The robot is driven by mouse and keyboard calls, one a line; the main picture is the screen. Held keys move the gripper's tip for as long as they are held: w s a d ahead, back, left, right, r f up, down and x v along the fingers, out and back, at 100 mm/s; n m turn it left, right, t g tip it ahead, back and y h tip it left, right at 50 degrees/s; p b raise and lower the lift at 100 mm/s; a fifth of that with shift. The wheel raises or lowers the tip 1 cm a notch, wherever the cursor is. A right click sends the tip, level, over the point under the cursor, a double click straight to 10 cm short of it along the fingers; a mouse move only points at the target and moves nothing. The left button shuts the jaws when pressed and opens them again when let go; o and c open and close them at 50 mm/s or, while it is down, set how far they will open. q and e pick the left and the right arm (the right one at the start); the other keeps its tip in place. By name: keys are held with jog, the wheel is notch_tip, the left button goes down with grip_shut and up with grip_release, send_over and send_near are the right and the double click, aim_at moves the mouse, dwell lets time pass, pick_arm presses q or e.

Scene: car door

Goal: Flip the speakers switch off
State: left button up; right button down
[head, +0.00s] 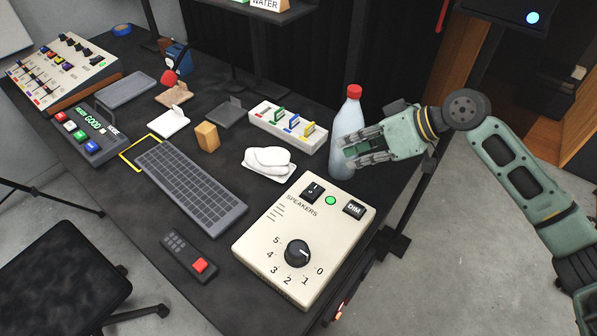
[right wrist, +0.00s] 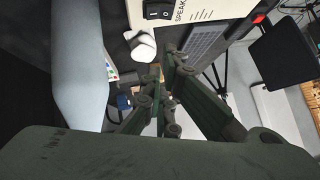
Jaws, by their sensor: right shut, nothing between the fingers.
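The cream speakers box (head: 306,236) lies at the front right of the dark table in the head view. Its black rocker switch (head: 312,191) is at the top left of its face, with a green lit lamp (head: 330,200) beside it. The switch also shows at the top of the right wrist view (right wrist: 158,11). My right gripper (head: 350,152) is shut and empty. In the head view it appears above and behind the box, over the lower part of the bottle, apart from the switch. My left gripper is not in view.
A bottle with a red cap (head: 347,125) stands by my right gripper. A white switch strip (head: 288,127) sits behind.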

jog(key=p, duration=0.1)
send_over(316, 190)
jog(key=w, duration=0.1)
jog(key=f, duration=0.6)
jog(key=shift+w+d+f, duration=0.15)
jog(key=shift+d+f, duration=0.1)
jog(key=shift+d, duration=0.15)
jog(key=shift+s+a+f+p, duration=0.15)
jog(key=shift+f+p, duration=0.1)
jog(key=shift+f, duration=0.4)
jog(key=shift+s+a+f+p, duration=0.1)
jog(key=shift+f+p, duration=0.15)
jog(key=shift+f, duration=0.35)
jog(key=shift+s+f, duration=0.2)
jog(key=shift+f, duration=0.4)
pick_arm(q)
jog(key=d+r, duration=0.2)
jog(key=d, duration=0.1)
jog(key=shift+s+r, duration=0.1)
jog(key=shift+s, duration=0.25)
pick_arm(e)
jog(key=shift+a+f, duration=0.1)
jog(key=shift+f, duration=0.1)
